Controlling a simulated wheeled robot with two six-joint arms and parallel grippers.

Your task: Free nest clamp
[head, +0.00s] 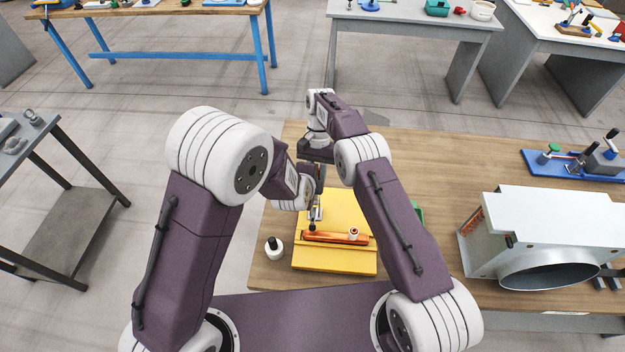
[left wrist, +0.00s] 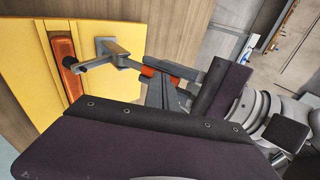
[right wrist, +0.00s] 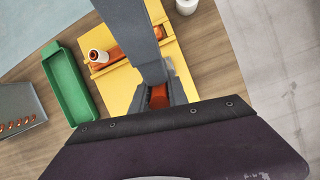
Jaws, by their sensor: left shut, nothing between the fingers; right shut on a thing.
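The yellow nest block (head: 340,262) sits on the wooden bench with an orange tube (head: 325,237) lying in its groove. The grey nest clamp (left wrist: 112,50) stands on the block, and its dark-tipped arm (left wrist: 88,62) reaches over the tube. I cannot tell whether the tip touches it. The clamp's red handle (left wrist: 160,72) sticks out away from the tube. My right gripper (right wrist: 158,95) is shut on the red handle, which shows between its fingers. In the head view my arms partly hide the clamp.
A white bottle with a black top (head: 273,247) stands left of the block. A green tray (right wrist: 72,82) lies beside the block. A large white machine (head: 550,230) and a blue fixture (head: 550,162) stand on the right. My two arms are close together above the block.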

